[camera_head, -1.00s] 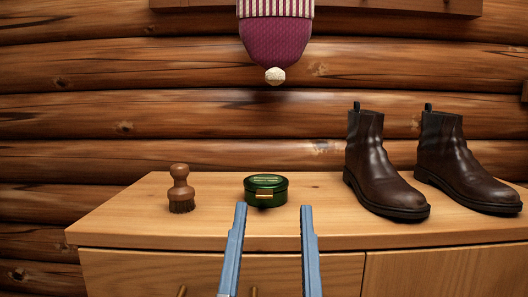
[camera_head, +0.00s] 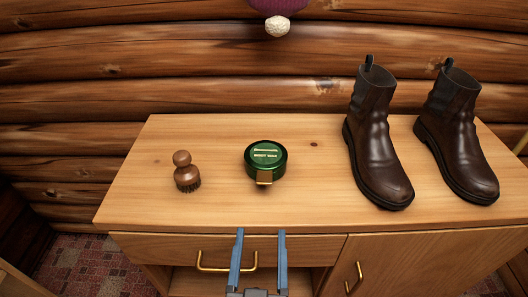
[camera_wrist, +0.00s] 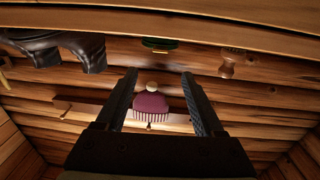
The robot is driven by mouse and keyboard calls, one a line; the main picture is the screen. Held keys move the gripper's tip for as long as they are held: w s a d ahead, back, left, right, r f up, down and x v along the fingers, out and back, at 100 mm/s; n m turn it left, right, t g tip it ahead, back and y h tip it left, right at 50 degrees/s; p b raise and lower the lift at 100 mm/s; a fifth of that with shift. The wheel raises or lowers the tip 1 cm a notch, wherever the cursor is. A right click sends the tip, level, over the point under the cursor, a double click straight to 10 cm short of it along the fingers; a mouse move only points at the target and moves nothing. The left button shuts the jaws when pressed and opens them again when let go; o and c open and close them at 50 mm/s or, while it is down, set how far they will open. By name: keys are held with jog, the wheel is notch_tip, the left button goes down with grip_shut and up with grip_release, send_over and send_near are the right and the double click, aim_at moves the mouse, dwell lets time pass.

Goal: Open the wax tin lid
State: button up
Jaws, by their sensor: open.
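The wax tin (camera_head: 266,160) is round and green, with a label on its lid and a brass-coloured tab (camera_head: 264,178) at its front edge. The lid is shut. It stands on the cabinet top, left of the boots. My gripper (camera_head: 260,235) is open and empty, in front of the cabinet's front edge and nearer to me than the tin, not touching it. In the wrist view the picture is upside down; the tin (camera_wrist: 160,44) shows at the top, beyond the spread fingers (camera_wrist: 160,75).
A wooden brush (camera_head: 186,172) stands left of the tin. Two dark brown boots (camera_head: 378,145) stand to the right. The cabinet top (camera_head: 225,208) is clear around the tin. A drawer with a brass handle (camera_head: 227,269) is below. A purple knitted hat (camera_head: 277,5) hangs above.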

aim_at(264, 198)
jog(key=w, duration=1.2)
jog(key=shift+w+d+p, duration=0.3)
jog(key=shift+w+p, duration=0.05)
jog(key=shift+w, duration=0.05)
grip_shut()
dwell(1.1)
